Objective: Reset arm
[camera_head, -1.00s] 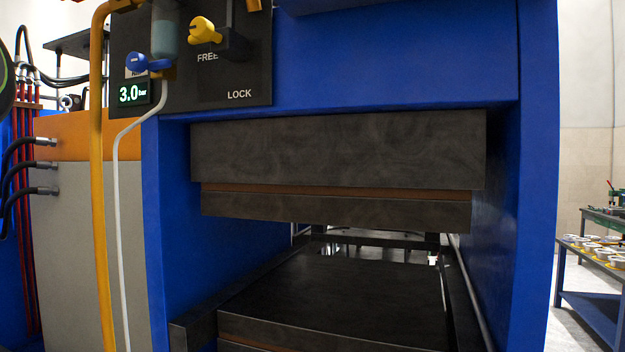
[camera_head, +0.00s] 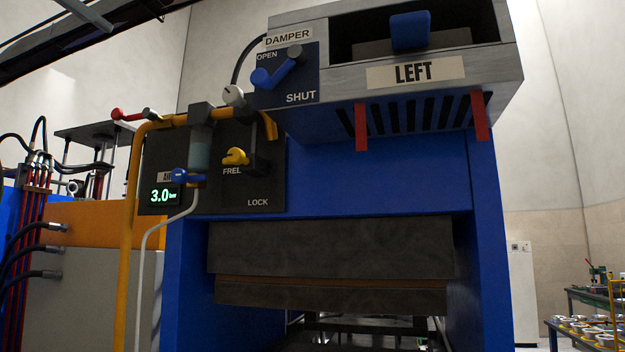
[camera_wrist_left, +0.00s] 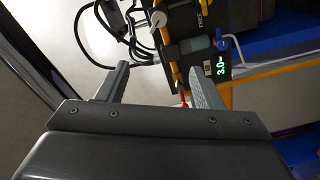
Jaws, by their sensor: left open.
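My left gripper (camera_wrist_left: 160,90) shows in the left wrist view with its two grey fingers spread and nothing between them. Beyond the fingers are the press's dark control panel with the 3.0 bar display (camera_wrist_left: 222,64) and a small red knob (camera_wrist_left: 183,101). Neither of my grippers shows in the head view. There the blue press (camera_head: 380,180) stands in the middle with its dark upper platen (camera_head: 330,247). The FREE/LOCK panel (camera_head: 262,190) with a yellow lever (camera_head: 236,157) is at its left.
Above the press is a grey hood marked LEFT (camera_head: 415,72), with a blue damper handle (camera_head: 277,70). A yellow pipe (camera_head: 128,230) runs down the left side. A table with small dishes (camera_head: 585,335) stands at the far right.

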